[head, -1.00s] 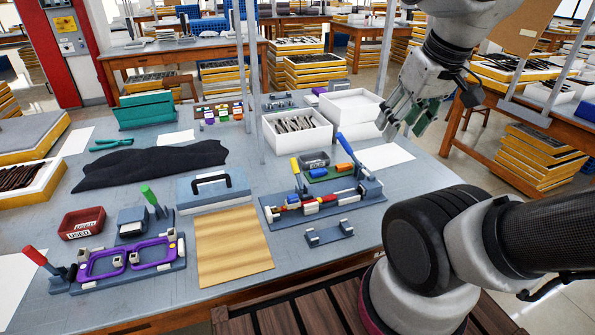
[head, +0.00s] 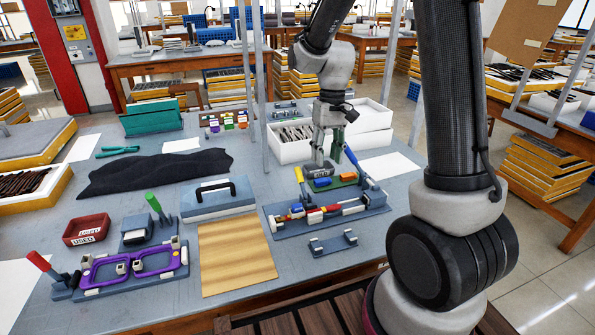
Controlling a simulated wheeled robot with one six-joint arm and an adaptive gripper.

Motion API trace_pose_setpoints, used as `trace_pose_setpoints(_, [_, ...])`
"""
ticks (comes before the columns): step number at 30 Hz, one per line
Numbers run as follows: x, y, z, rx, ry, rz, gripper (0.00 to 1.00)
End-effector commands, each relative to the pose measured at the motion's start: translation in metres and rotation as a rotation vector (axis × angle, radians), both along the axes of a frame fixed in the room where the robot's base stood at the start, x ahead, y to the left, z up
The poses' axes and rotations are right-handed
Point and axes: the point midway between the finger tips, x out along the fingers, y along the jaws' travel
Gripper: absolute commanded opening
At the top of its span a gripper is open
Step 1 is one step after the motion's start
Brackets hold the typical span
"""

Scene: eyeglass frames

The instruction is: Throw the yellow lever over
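The yellow lever (head: 299,174) stands near the back left corner of the fixture (head: 290,226), a blue-grey base carrying a row of red, white and blue parts. The lever leans slightly to the left. A blue-handled lever (head: 352,158) rises at the same fixture's right side. My gripper (head: 326,160) points down behind the fixture, right of the yellow lever and close to the blue handle. Its fingers look apart, with nothing visible held between them. I cannot tell whether it touches the small grey tray (head: 314,168) below, which it partly hides.
White boxes (head: 371,117) stand behind my gripper. Left are a blue-grey case (head: 216,199), a wooden board (head: 236,258) and a purple glasses frame (head: 153,263) in another fixture with red-handled (head: 38,262) and green-handled levers (head: 153,203).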

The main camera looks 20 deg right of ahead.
Motion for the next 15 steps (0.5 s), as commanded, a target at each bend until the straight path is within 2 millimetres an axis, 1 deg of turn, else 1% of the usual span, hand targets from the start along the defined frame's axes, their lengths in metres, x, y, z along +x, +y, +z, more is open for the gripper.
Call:
trace_pose_setpoints(1, [0.018,0.006,-0.019,0.008,0.014,0.004,0.4])
trace_pose_setpoints(3, [0.043,0.013,-0.038,0.023,0.015,0.008,0.4])
trace_pose_setpoints(5, [0.063,0.019,-0.051,0.037,0.003,0.011,0.4])
trace_pose_setpoints(6, [0.077,0.022,-0.056,0.046,-0.014,0.013,0.4])
trace_pose_setpoints(7, [0.09,0.025,-0.056,0.055,-0.035,0.015,0.4])
trace_pose_setpoints(9, [0.112,0.03,-0.044,0.071,-0.095,0.021,0.4])
trace_pose_setpoints(11, [0.119,0.033,-0.043,0.08,-0.118,0.029,0.4])
trace_pose_setpoints(15, [0.117,0.035,-0.059,0.081,-0.117,0.044,0.4])
